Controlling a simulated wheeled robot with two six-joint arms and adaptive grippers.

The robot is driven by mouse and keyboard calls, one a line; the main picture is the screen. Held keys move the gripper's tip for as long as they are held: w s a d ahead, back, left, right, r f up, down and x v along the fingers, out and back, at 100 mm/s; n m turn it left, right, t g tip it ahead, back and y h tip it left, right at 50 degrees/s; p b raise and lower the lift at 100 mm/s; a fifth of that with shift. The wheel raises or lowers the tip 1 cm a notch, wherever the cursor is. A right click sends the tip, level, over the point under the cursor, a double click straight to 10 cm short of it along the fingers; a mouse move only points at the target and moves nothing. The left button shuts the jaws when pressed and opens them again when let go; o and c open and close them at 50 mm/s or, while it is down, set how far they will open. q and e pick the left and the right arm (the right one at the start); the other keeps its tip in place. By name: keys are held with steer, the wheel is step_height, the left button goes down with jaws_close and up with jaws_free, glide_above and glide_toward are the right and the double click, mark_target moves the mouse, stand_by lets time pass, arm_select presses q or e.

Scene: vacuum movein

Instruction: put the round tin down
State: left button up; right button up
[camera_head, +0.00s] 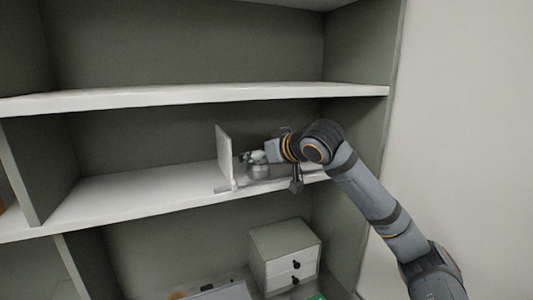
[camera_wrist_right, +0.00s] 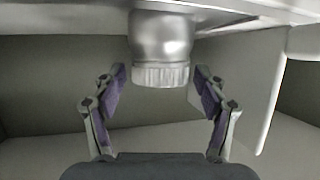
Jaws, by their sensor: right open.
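The round tin (camera_head: 260,172) is silver-grey and stands on the middle shelf, just right of a white upright panel (camera_head: 224,152). In the right wrist view the tin (camera_wrist_right: 160,50) is at the top centre, with a ridged band around one end. My right gripper (camera_head: 252,157) reaches in from the right, at the tin. In the wrist view my right gripper (camera_wrist_right: 158,74) is open, with one finger on each side of the tin and visible gaps between. The tin's base is partly hidden in the head view. My left gripper is in neither view.
The middle shelf (camera_head: 120,196) is bare left of the panel. The upper shelf's edge (camera_head: 190,96) runs above my right arm. A thin grey strip lies along the shelf front below the tin. A small drawer cabinet (camera_head: 285,245) stands in the compartment below.

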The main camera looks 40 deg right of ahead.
steer(key=b+v, duration=0.4)
steer(key=v, duration=0.1)
steer(key=shift+s+d+f+b, duration=0.15)
steer(key=shift+s+f+b, duration=0.1)
steer(key=shift+s+b, duration=0.05)
steer(key=b+v, duration=0.1)
steer(key=v, duration=0.5)
steer(key=shift+s+r+b, duration=0.15)
steer(key=shift+r+b, duration=0.2)
steer(key=shift+r, duration=0.15)
